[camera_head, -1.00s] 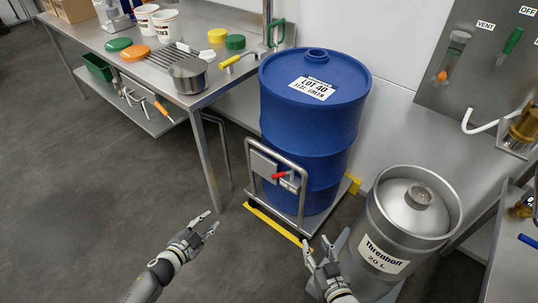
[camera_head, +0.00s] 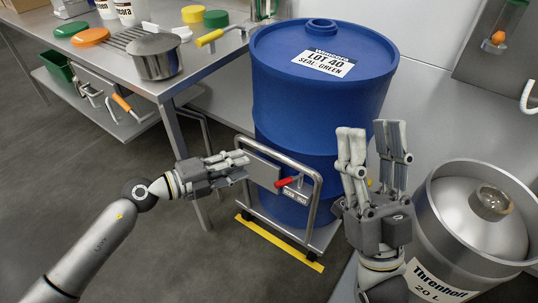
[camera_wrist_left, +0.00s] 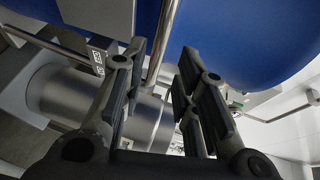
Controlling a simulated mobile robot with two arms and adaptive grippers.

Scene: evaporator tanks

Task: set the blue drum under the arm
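The blue drum (camera_head: 325,110), labelled "LOT 40 SEAL: GREEN", stands upright on a low wheeled cart with a steel push handle (camera_head: 318,195). A red lever (camera_head: 287,182) sits on the handle's panel. My left gripper (camera_head: 243,162) is at the left side of this handle, in front of the drum. In the left wrist view its fingers (camera_wrist_left: 160,62) are apart, with a steel bar (camera_wrist_left: 163,40) between or just beyond them; contact is unclear. The drum also fills the top there (camera_wrist_left: 235,35). My right gripper (camera_head: 375,135) is open, fingers up, before the drum's right side. I cannot identify the arm.
A steel keg (camera_head: 470,215) labelled "Threnholt 20 L" stands close on the right. A steel table (camera_head: 190,80) with a pot (camera_head: 155,57) and lids is at the left. A yellow strip (camera_head: 280,243) lies along the cart's front. Floor at front left is clear.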

